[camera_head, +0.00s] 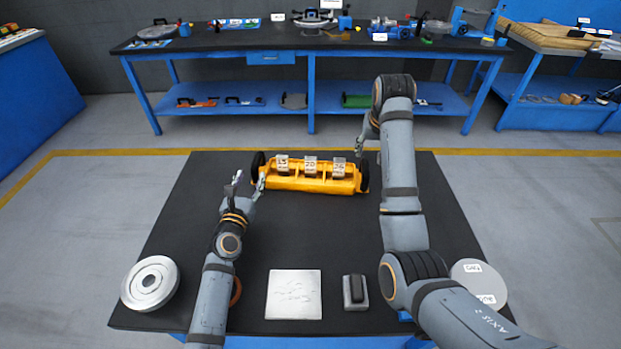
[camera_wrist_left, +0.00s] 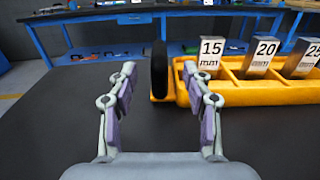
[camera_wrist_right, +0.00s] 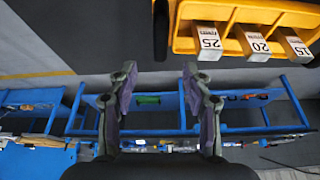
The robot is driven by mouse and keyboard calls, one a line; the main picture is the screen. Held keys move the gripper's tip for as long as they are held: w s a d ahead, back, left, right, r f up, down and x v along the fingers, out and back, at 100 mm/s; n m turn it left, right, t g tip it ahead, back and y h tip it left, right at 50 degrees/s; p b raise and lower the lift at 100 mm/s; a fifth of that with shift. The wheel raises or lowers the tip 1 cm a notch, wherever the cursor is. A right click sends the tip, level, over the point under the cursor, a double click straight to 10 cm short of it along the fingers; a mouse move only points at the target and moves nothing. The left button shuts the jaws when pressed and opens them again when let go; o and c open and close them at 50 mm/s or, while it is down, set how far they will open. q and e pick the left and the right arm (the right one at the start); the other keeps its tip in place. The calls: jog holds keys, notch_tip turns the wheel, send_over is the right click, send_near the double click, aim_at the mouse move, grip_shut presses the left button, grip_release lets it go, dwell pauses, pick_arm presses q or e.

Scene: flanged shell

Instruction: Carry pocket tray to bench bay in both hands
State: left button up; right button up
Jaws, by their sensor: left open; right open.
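The yellow pocket tray (camera_head: 300,182) lies near the far edge of the dark table, with black handles at both ends. It holds metal blocks labelled 15 (camera_wrist_left: 212,52), 20 (camera_wrist_left: 262,56) and 25 (camera_wrist_right: 207,40). My left gripper (camera_head: 246,182) is open and empty, just left of the tray's left handle (camera_wrist_left: 159,70). In the left wrist view my left gripper (camera_wrist_left: 165,95) has its right finger in front of the tray's left end. My right gripper (camera_head: 362,150) is open and partly hidden by its arm, by the right handle (camera_head: 364,174). In the right wrist view that handle (camera_wrist_right: 161,28) stands beyond the fingers (camera_wrist_right: 155,95).
A metal ring (camera_head: 150,284), a square plate (camera_head: 294,294), a small dark-topped block (camera_head: 355,291) and a pale disc (camera_head: 478,282) lie along the near edge. The table middle (camera_head: 310,230) is clear. A blue bench (camera_head: 310,58) stands behind, beyond open floor.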

aim_at(261, 149)
pick_arm(q)
jog(key=w, duration=0.7)
jog(key=w+d, duration=0.1)
jog(key=w, duration=0.2)
jog(key=shift+w, duration=0.25)
pick_arm(e)
jog(key=x, duration=1)
jog(key=shift+w+f, duration=0.1)
jog(key=shift+f, duration=0.15)
pick_arm(q)
grip_shut()
pick_arm(e)
grip_shut()
